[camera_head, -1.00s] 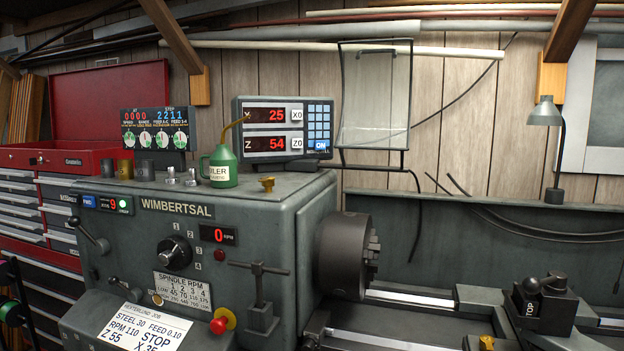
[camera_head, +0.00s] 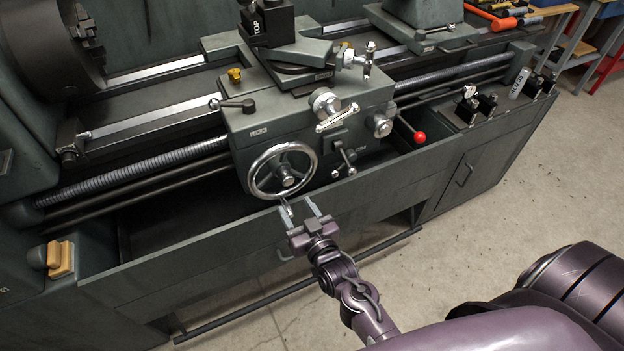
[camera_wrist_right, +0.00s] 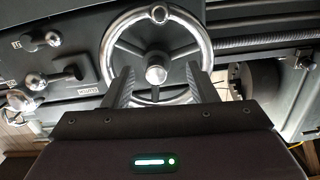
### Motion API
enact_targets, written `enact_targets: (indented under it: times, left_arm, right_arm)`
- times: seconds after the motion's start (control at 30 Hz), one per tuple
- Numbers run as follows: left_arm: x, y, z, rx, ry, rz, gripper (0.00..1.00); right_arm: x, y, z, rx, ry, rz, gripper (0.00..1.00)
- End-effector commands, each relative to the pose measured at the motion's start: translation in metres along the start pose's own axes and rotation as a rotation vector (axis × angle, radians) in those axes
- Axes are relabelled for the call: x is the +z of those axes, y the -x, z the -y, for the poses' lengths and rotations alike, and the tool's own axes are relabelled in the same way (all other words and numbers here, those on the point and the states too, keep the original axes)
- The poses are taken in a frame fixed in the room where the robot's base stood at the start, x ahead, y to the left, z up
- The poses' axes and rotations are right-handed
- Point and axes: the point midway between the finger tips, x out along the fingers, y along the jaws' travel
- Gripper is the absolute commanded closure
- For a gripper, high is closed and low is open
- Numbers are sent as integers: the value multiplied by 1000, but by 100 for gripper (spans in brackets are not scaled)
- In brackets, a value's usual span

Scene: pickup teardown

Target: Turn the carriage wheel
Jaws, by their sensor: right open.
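The carriage wheel (camera_head: 283,170) is a chrome-rimmed handwheel with a central hub on the front of the lathe carriage (camera_head: 300,110). My right gripper (camera_head: 299,208) is just in front of and below the wheel, with its two fingers apart and pointing at it. In the right wrist view the wheel (camera_wrist_right: 156,22) fills the top middle. The open fingers (camera_wrist_right: 160,86) stand on either side of its hub in the picture, overlapping the lower part of the rim. I cannot tell whether they touch it. My left gripper is not in view.
The chuck (camera_head: 50,50) is at the upper left. A red-knobbed lever (camera_head: 419,137) and small handles (camera_head: 346,161) sit right of the wheel. The lead screw (camera_head: 150,170) runs behind. The tray's front wall (camera_head: 180,255) lies below the wheel. Open floor (camera_head: 450,230) is at right.

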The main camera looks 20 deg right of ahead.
Motion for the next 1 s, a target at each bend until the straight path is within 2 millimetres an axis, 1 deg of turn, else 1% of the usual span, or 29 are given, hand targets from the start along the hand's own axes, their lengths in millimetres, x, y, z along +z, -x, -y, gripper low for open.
enact_targets:
  times: [0.03, 0.1, 0.2, 0.27, 0.5, 0.6, 0.73, 1.0]
  left_arm:
    - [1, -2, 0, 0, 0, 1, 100]
    - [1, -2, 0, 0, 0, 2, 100]
    - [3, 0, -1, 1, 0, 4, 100]
    - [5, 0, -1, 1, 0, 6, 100]
    - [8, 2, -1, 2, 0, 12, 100]
    - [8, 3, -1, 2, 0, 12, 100]
    - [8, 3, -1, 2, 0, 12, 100]
    - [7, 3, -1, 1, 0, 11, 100]
  right_arm:
    - [-13, -1, -2, 6, -2, -33, 48]
    - [-25, -4, -3, 10, -2, -60, 48]
    - [-31, -13, -3, 11, -2, -71, 48]
    - [-31, -22, -3, 11, -2, -70, 48]
    - [-33, -61, -4, 11, -1, -69, 48]
    - [-33, -72, -4, 11, -1, -66, 48]
    - [-33, -79, -4, 10, -1, -65, 48]
    - [-32, -81, -4, 10, -1, -64, 48]
